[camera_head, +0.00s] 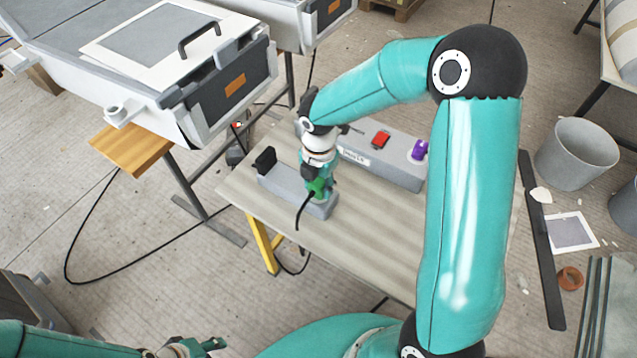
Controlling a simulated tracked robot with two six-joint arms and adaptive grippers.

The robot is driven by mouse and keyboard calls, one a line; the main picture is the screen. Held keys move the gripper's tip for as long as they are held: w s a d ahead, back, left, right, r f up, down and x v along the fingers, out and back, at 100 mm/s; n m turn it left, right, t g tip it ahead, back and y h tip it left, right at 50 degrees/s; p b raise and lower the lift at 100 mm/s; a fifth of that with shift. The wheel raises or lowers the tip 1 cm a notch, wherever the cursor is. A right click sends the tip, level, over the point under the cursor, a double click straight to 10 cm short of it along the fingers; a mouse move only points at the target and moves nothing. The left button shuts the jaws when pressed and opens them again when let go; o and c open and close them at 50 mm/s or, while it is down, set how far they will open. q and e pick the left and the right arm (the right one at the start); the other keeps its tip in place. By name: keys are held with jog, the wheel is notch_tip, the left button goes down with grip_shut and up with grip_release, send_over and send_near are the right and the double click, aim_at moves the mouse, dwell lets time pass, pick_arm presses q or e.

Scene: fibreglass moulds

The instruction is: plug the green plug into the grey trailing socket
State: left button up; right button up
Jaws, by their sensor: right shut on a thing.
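My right gripper (318,178) points down over the table and is shut on the green plug (318,188), which has a black cable hanging from it. The plug is at the right part of a low grey block (283,186), seemingly the grey trailing socket, with a black upright piece (264,160) at its left end. The gripper hides the plug's upper part. I cannot tell whether the plug is seated in the block or just above it. My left gripper (205,346) is at the bottom left, away from the table; its jaws are too small to judge.
A longer grey box (375,160) with a red switch (381,138) and a purple plug (419,150) stands behind on the table (370,240). The table's front is clear. A large grey mould (50,45) stands left. A grey bucket (577,153) is at right.

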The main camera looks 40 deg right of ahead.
aim_at(319, 180)
jog(key=shift+f+b, duration=0.4)
jog(key=shift+f, duration=0.15)
dwell(0.4)
jog(key=o, duration=1.1)
jog(key=shift+o, duration=0.2)
jog(key=shift+r, duration=0.15)
notch_tip(319, 180, up, 12)
jog(key=shift+f, duration=0.15)
